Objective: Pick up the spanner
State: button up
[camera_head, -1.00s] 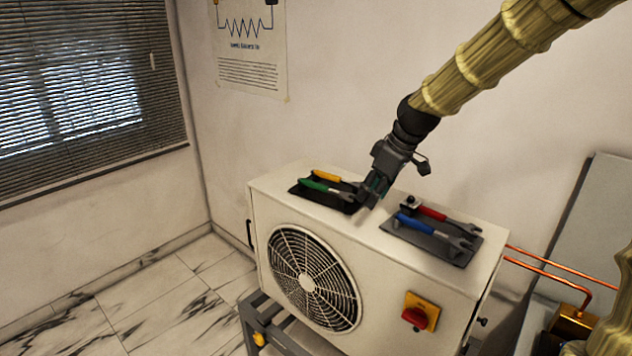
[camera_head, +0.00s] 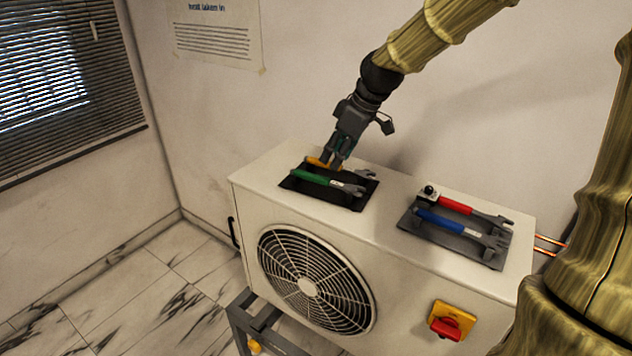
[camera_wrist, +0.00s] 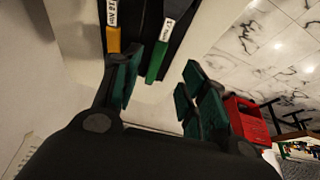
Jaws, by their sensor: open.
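Several spanners lie on the white fan unit. On the left dark mat (camera_head: 358,201) are an orange-handled spanner (camera_head: 317,162) and a green-handled spanner (camera_head: 312,177). On the right mat (camera_head: 492,262) are a red-handled one (camera_head: 456,205) and a blue-handled one (camera_head: 440,222). My gripper (camera_head: 333,164) is open and empty, pointing down at the far edge of the left mat, beside the orange handle. In the wrist view my fingers (camera_wrist: 160,88) stand apart. The green handle (camera_wrist: 157,62) shows between them and the orange handle (camera_wrist: 113,40) behind the left finger. Contact cannot be told.
The fan unit (camera_head: 262,180) stands near the wall, with a red knob (camera_head: 445,327) on its front. The unit's top between the mats is clear. A red case (camera_wrist: 245,118) shows in the wrist view.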

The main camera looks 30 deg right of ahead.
aim_at(318, 176)
jog(key=shift+s+f, duration=0.1)
jog(key=shift+s, duration=0.35)
jog(key=shift+w+f, duration=0.15)
jog(key=shift+f, duration=0.2)
jog(key=w+f, duration=0.2)
jog(key=w, duration=0.1)
jog(key=w+f+p, duration=0.1)
jog(key=shift+w+a, duration=0.2)
jog(key=shift+a, duration=0.2)
jog(key=shift+f+p, duration=0.2)
jog(key=shift+p, duration=0.1)
jog(key=shift+s+a+f+p, duration=0.1)
jog(key=shift+s+a+p, duration=0.1)
jog(key=shift+s+p, duration=0.35)
jog(key=shift+s+a+f, duration=0.15)
jog(key=shift+s+f, duration=0.05)
jog(key=shift+f, duration=0.05)
jog(key=w+f, duration=0.2)
jog(key=shift+w+a+f, duration=0.25)
jog(key=shift+f, duration=0.05)
jog(key=shift+s+r, duration=0.25)
jog(key=shift+s, duration=0.35)
jog(key=shift+w+f, duration=0.2)
jog(key=shift+w, duration=0.2)
jog(key=c, duration=0.8)
jog(key=shift+s+r, duration=0.15)
jog(key=shift+s, duration=0.05)
grip_shut()
